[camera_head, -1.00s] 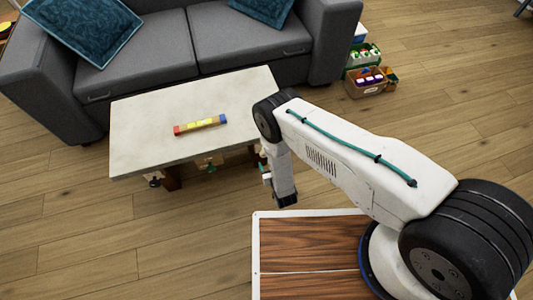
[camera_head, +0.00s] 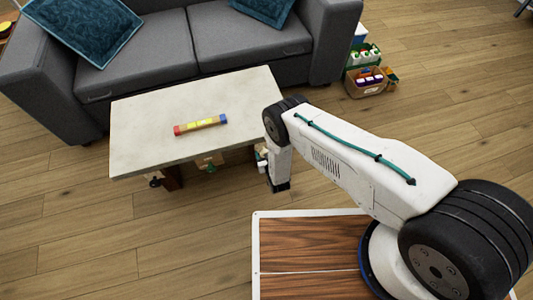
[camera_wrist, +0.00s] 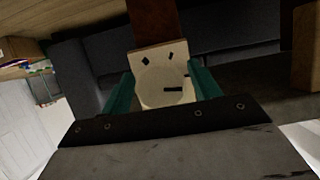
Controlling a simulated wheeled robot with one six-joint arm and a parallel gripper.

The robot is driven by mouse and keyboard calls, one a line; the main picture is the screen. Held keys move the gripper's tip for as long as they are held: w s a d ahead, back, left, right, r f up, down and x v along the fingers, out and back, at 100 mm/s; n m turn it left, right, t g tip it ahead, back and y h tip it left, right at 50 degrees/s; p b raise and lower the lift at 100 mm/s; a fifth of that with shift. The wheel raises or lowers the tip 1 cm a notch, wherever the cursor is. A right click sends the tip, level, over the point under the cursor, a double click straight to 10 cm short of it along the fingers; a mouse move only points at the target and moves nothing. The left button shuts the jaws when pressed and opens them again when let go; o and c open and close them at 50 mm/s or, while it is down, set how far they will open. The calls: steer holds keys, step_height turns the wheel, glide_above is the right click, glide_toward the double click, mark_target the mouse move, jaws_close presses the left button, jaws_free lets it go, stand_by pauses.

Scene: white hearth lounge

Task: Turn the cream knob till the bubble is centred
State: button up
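The pale table (camera_head: 135,130) carries a level bar (camera_head: 201,125) with a red end, a yellow middle and a blue end. Its bubble is too small to make out. In the wrist view, a round cream knob (camera_wrist: 160,96) with a dark mark sits in front of a cream plate with dark marks. My gripper (camera_wrist: 165,84) has one teal finger on each side of the knob. The fingers are spread about its width; I cannot tell if they press on it. In the head view, my gripper (camera_head: 262,162) is under the table's right end, partly hidden by my arm.
A green knob (camera_head: 211,168) and a dark knob (camera_head: 154,182) show under the table's front edge. A grey sofa (camera_head: 165,50) stands behind the table. Boxes of small goods (camera_head: 370,82) sit at the back right.

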steer(key=c, duration=0.7)
steer(key=shift+d, duration=0.1)
steer(key=m+y, duration=0.2)
steer(key=shift+m, duration=0.4)
steer(key=shift+m+y, duration=0.8)
steer(key=shift+m, duration=0.5)
